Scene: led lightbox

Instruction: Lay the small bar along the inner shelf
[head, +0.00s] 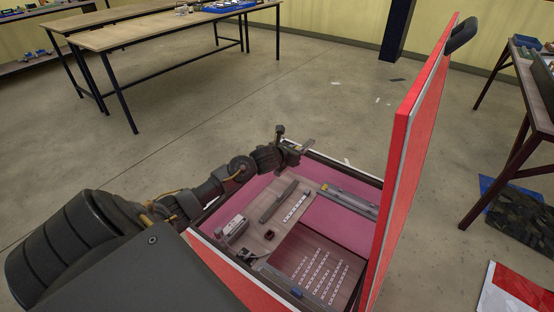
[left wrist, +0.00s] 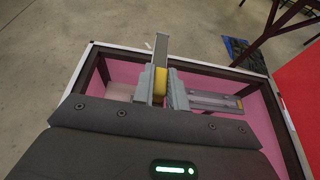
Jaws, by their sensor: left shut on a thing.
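My left gripper (head: 293,148) is over the far wall of the open red lightbox. In the left wrist view its two grey fingers (left wrist: 163,88) are shut on a small bar (left wrist: 160,50), grey with a yellow part between the fingers. The bar points away from me, past the box's far rim; in the head view it is small and partly hidden by the gripper. A grey shelf-like rail (head: 350,201) runs along the inside of the box to the right of the gripper, apart from the held bar. It also shows in the left wrist view (left wrist: 212,101). My right gripper is not in view.
The red lid (head: 412,150) stands upright on the box's right side. Inside are a dark bar (head: 279,201), a white LED strip (head: 295,207), a grey block (head: 235,226) and a panel with several LED strips (head: 316,272). Pink floor (head: 335,225) shows clear beside the rail.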

